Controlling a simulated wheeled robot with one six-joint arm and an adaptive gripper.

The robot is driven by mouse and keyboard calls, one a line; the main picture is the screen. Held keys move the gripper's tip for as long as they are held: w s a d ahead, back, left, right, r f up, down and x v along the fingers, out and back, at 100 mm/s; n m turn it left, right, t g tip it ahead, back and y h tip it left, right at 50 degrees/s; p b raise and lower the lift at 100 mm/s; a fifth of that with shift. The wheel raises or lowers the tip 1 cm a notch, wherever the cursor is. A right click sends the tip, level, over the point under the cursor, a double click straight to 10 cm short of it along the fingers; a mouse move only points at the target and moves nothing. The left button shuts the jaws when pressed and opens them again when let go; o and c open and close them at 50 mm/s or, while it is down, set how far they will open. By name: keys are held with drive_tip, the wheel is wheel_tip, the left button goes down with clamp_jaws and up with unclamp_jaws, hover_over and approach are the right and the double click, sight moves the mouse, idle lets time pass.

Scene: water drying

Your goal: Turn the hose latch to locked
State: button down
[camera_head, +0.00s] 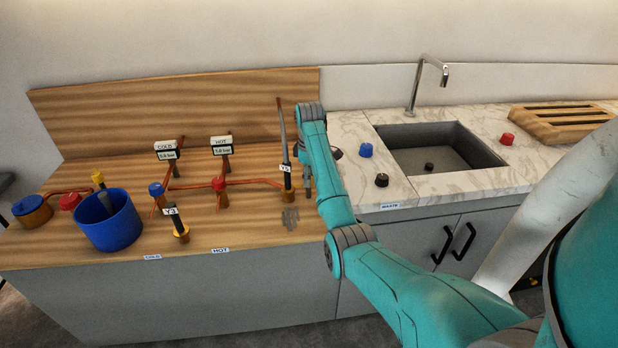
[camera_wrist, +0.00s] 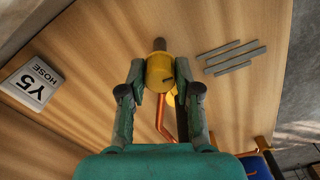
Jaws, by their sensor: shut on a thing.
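In the wrist view a yellow fitting with a small dark mark, likely the hose latch (camera_wrist: 159,73), stands on the wooden top with a dark stub beyond it. My gripper (camera_wrist: 160,76) is shut on this yellow fitting, with one finger on each side. A white tag reading "Y5 HOSE" (camera_wrist: 32,85) lies to the left. In the head view the Y5 tag (camera_head: 285,168) is on a dark post beside my gripper (camera_head: 307,183). The latch is not clear there, and whether it points to locked cannot be told.
A copper pipe (camera_wrist: 162,118) runs close below the fitting. Grey strips (camera_wrist: 232,58) lie to the right. A blue tub (camera_head: 108,224), a Y3 post (camera_head: 180,228) and COLD (camera_head: 168,150) and HOT (camera_head: 222,145) gauges stand left. A sink (camera_head: 437,150) is right.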

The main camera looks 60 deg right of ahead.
drive_tip(key=c, duration=0.8)
unclamp_jaws()
drive_tip(key=shift+m, duration=0.3)
